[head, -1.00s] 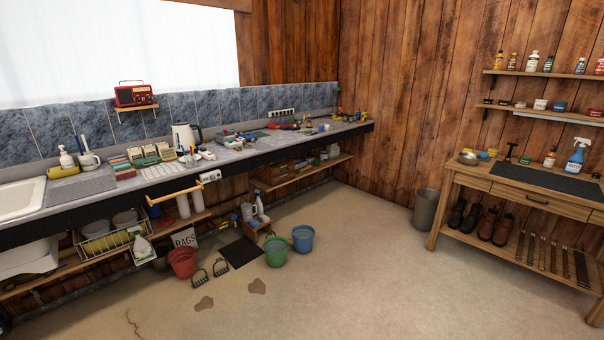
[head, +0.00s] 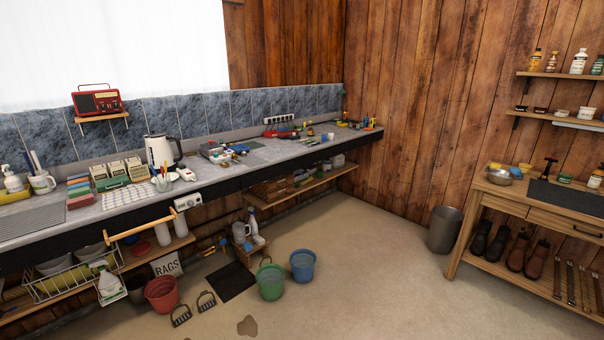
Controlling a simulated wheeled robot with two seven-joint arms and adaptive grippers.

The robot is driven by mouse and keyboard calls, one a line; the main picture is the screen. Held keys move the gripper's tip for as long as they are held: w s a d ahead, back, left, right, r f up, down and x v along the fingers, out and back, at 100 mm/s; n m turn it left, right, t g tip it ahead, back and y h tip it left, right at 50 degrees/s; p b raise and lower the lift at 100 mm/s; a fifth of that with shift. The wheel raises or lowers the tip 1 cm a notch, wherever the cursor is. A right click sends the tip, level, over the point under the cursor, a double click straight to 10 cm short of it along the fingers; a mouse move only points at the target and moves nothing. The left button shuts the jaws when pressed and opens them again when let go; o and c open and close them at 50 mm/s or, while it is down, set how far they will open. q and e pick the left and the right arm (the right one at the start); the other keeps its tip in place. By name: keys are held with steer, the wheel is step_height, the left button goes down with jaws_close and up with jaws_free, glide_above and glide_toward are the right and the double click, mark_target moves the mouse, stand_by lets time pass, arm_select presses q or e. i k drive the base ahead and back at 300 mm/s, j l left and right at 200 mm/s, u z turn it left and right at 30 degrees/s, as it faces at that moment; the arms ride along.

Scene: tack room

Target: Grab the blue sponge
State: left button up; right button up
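A row of small coloured blocks that look like sponges lies on the grey counter (head: 225,162) at the left, beside the mug. One block toward the back of the row looks blue (head: 78,182); a red block (head: 81,201) is at the front. They are small here, so I cannot tell for certain that the blue one is a sponge. Neither of my grippers is in view.
A white mug (head: 42,183) and a kettle (head: 162,152) stand on the counter. A wooden bar (head: 140,228) juts from its front. Red (head: 161,294), green (head: 270,283) and blue (head: 303,266) buckets stand on the floor. The middle floor (head: 370,280) is clear.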

mark_target(247, 245)
steer(key=i, duration=3.6)
steer(key=u, duration=0.3)
